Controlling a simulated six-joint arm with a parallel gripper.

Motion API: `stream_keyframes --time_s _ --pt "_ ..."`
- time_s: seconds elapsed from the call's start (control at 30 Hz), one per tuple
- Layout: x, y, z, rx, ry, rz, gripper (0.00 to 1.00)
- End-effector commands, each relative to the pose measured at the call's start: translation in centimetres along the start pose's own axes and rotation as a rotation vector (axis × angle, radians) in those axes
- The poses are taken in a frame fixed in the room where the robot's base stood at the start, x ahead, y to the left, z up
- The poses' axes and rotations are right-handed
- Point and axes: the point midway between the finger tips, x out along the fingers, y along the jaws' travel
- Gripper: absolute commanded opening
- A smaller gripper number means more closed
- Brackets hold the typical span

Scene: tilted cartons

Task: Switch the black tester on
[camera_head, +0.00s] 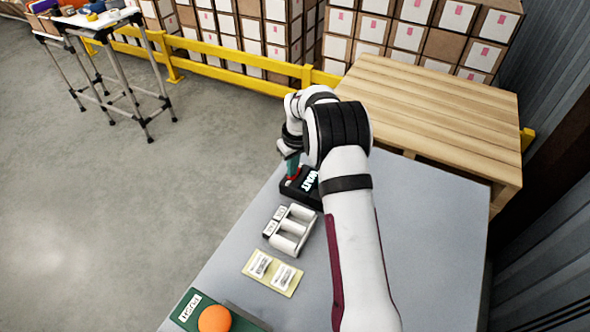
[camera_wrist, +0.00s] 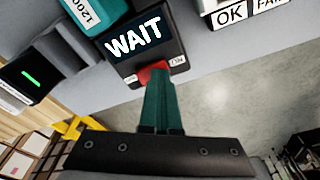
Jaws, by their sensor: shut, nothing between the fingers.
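The black tester (camera_head: 299,190) stands on the grey table below my arm, and its screen reads WAIT. In the wrist view the tester (camera_wrist: 171,22) shows a red switch (camera_wrist: 152,72) on its near edge, between two small white labels. The label on the right reads ON; the one on the left is too small to read surely. My gripper (camera_wrist: 158,80) is shut and empty, its green fingertips at the red switch, seemingly touching it. The fingertips cover part of the switch, so its position cannot be told. In the head view my gripper (camera_head: 292,166) is partly hidden by my wrist.
A white rack with OK and FAIL labels (camera_head: 290,229), a yellowish tray with white pieces (camera_head: 255,283) and a green box with an orange button (camera_head: 214,319) line the table's left side. The wrist view shows another black device with a green mark (camera_wrist: 28,77) and a teal box (camera_wrist: 97,12).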

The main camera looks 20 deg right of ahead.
Motion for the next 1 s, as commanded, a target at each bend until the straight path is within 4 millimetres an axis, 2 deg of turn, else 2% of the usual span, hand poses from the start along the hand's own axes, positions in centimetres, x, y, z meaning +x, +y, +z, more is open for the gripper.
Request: stream_keyframes --time_s 0.6,0.73,1.0 --pt "-6.3 0.0 -1.0 -0.001 0.001 0.000 0.00" --pt "-7.0 0.0 -1.1 0.000 0.001 0.000 0.00" --pt "-7.0 0.0 -1.1 0.000 0.001 0.000 0.00"
